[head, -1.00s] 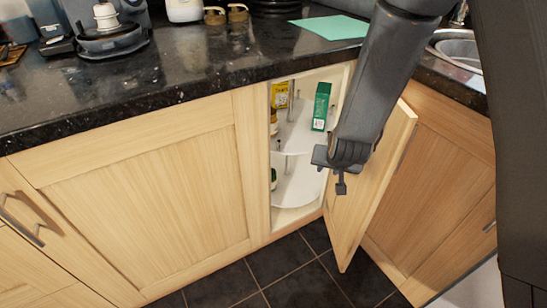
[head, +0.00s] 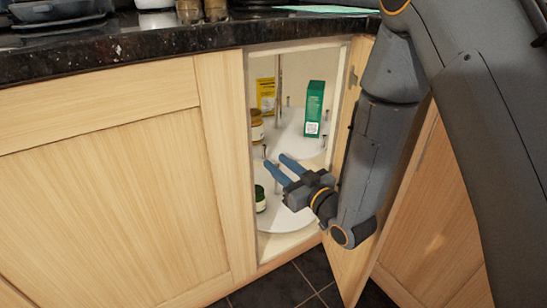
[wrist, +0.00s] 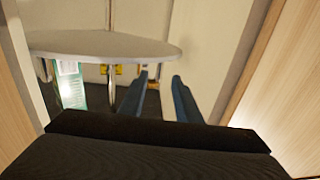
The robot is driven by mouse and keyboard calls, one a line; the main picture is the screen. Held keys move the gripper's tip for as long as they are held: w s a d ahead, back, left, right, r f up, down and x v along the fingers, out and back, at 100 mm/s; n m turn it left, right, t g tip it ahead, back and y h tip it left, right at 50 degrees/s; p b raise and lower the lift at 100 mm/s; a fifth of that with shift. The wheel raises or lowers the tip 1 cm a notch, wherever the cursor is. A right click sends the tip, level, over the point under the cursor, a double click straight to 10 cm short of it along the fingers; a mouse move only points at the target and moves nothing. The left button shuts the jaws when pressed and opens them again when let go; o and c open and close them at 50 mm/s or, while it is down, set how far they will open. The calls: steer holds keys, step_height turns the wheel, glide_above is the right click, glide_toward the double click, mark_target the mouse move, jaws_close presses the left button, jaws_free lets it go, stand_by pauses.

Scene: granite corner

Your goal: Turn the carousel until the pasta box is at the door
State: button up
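The white carousel has an upper shelf (head: 290,145) and a lower shelf (head: 285,220) on a metal post inside the open corner cabinet. A tall green box (head: 314,108) stands on the upper shelf at the right. A yellow box (head: 265,95) is at the back left. No label is readable, so I cannot tell which is the pasta box. My gripper (head: 276,160) is in the cabinet opening, its blue fingers apart and empty, near the upper shelf's front edge; contact is unclear. The wrist view shows the green box (wrist: 72,88) left of my gripper (wrist: 160,78).
A jar with a yellow lid (head: 257,125) is at the upper left, and a dark green jar (head: 260,198) is on the lower shelf. The open cabinet door (head: 352,262) stands right of the opening, behind my arm. The dark countertop (head: 140,42) runs above.

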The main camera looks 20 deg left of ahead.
mark_target(266, 153)
steer(key=b+x, duration=0.2)
steer(key=x, duration=0.5)
steer(key=shift+w+a, duration=0.2)
steer(key=shift+c, duration=0.3)
jaws_close()
